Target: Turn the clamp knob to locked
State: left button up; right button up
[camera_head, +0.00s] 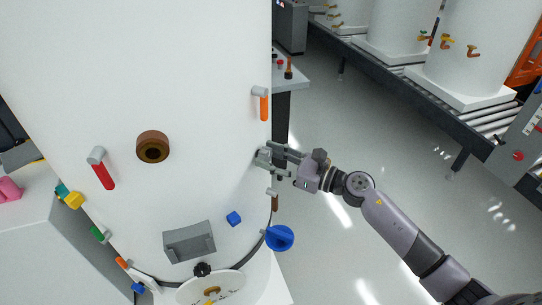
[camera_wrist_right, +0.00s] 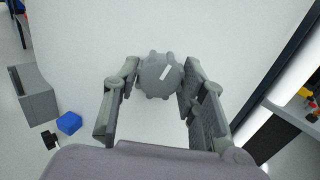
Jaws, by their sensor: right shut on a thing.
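The clamp knob (camera_wrist_right: 160,76) is a grey, lobed round knob on the side of the large white tank (camera_head: 200,60). A white mark on its face slants up to the right in the right wrist view. My right gripper (camera_head: 274,158) reaches the tank's right side in the head view and is shut on the knob (camera_head: 262,156). In the right wrist view its fingers (camera_wrist_right: 160,84) hold the knob from both sides, near their tips. My left gripper is not in view.
An orange-handled lever (camera_head: 263,106) is above the knob. A blue valve handle (camera_head: 279,238), a small blue block (camera_head: 234,218) and a grey bracket (camera_head: 189,241) are below. A red lever (camera_head: 103,171) and brown port (camera_head: 153,147) are left.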

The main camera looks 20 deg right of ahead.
jog(key=m+p, duration=0.1)
jog(key=m, duration=0.3)
jog(key=shift+m, duration=0.3)
jog(key=m+p, duration=0.1)
jog(key=m, duration=0.2)
jog(key=shift+d+r+m+p, duration=0.1)
jog(key=shift+m+p, duration=0.25)
jog(key=shift+m, duration=0.05)
jog(key=m+p, duration=0.1)
jog(key=m, duration=0.3)
jog(key=shift+w+p, duration=0.1)
jog(key=shift+p, duration=0.3)
jog(key=m+p, duration=0.1)
jog(key=m, duration=0.3)
jog(key=m+p, duration=0.2)
jog(key=m, duration=0.2)
jog(key=shift+m, duration=0.3)
jog(key=m+p, duration=0.1)
jog(key=m, duration=0.1)
jog(key=m+p, duration=0.1)
jog(key=m, duration=0.1)
jog(key=shift+f+m, duration=0.2)
jog(key=shift+m, duration=0.1)
jog(key=m+p, duration=0.1)
jog(key=m, duration=0.3)
jog(key=shift+f+m+p, duration=0.15)
jog(key=shift+m+p, duration=0.25)
jog(key=shift+m, duration=1.3)
